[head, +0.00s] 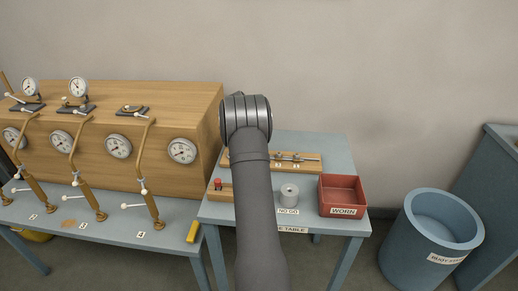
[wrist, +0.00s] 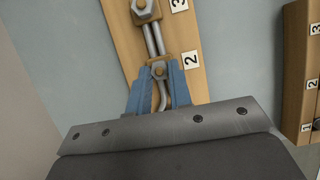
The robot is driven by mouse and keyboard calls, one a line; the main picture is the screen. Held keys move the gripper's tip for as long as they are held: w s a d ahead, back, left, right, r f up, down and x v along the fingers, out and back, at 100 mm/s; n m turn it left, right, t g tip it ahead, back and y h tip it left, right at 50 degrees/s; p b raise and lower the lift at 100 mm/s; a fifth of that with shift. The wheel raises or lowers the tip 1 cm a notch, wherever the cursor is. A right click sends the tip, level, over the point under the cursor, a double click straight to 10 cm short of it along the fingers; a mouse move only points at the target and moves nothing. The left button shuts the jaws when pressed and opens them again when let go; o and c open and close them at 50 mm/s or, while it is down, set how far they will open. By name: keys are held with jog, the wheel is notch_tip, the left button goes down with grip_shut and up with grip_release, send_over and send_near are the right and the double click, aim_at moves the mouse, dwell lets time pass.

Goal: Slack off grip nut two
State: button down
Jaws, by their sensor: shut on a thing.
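Grip nut two (wrist: 158,70) is a small metal nut beside the "2" label (wrist: 190,61) on a wooden board (wrist: 188,88). My gripper (wrist: 160,74) has its blue fingers on both sides of it and is shut on it. Two parallel rods (wrist: 153,38) run from there to a larger hex nut (wrist: 145,8) near the "3" label. In the head view the board (head: 312,163) lies on the small table, partly behind my arm, which hides my gripper.
A wooden bench cabinet (head: 160,160) with gauges and brass levers is at the left. A blue tub (head: 438,232) stands on the floor at the right.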

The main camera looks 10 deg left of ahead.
dwell(0.3)
jog(key=c, duration=1.3)
grip_release()
jog(key=v, duration=1.7)
jog(key=shift+r, duration=0.25)
